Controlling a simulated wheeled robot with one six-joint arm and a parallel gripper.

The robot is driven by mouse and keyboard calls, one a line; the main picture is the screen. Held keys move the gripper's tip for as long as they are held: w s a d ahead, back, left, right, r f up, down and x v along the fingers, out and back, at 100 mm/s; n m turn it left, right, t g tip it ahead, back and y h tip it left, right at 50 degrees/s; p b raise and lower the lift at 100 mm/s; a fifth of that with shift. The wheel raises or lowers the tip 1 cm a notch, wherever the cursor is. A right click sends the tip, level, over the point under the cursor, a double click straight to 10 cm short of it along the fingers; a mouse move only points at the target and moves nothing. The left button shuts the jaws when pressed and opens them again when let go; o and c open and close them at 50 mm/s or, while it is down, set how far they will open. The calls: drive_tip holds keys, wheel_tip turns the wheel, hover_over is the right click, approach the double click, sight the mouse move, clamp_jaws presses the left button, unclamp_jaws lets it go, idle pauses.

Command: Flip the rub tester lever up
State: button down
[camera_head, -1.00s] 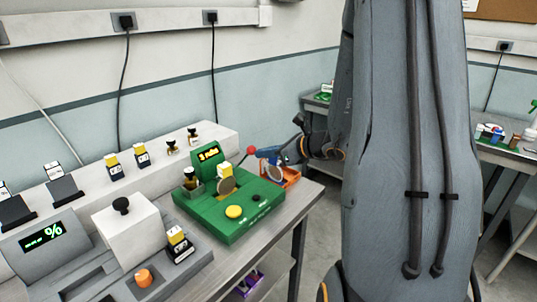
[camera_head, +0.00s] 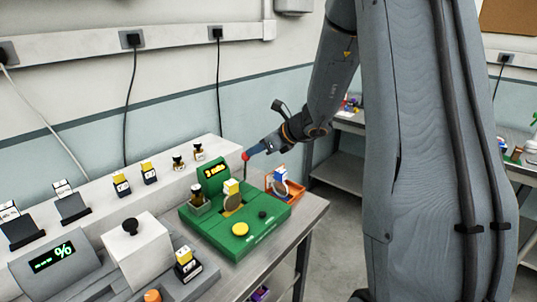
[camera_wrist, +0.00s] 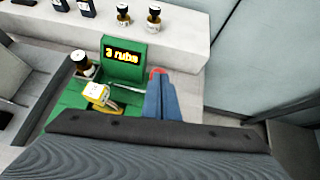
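The green rub tester (camera_head: 245,240) stands on the bench, with a display reading "3 rubs" (camera_wrist: 126,53). Its lever has a red ball knob (camera_head: 245,155), which stands raised at the tester's back right side. In the wrist view the knob (camera_wrist: 157,71) shows at the tips of my blue fingers. My gripper (camera_head: 256,150) reaches in from the right, its fingertips at the knob. The fingers lie close together and look shut; whether they pinch the knob is unclear.
An orange tray (camera_head: 292,196) with a blue-and-white block stands right of the tester. A dark-capped bottle (camera_head: 196,193) sits at its left. A grey device with a % display (camera_head: 52,258) and a white box (camera_head: 135,245) stand further left. The bench's right edge is close.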

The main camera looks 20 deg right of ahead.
drive_tip(key=w+a+b, duration=0.3)
drive_tip(key=w+a, duration=0.1)
drive_tip(key=w, duration=0.4)
drive_tip(key=shift+w+a, duration=0.35)
drive_tip(key=shift+a, duration=0.05)
drive_tip(key=shift+s+d, duration=0.1)
idle(1.0)
drive_tip(key=s+d+r, duration=0.1)
drive_tip(key=s+r, duration=0.1)
drive_tip(key=r, duration=0.4)
drive_tip(key=s+d+r, duration=0.1)
drive_tip(key=d+r, duration=0.1)
drive_tip(key=r, duration=0.4)
drive_tip(key=shift+s+d, duration=0.2)
drive_tip(key=shift+s, duration=0.2)
drive_tip(key=shift+f, duration=0.1)
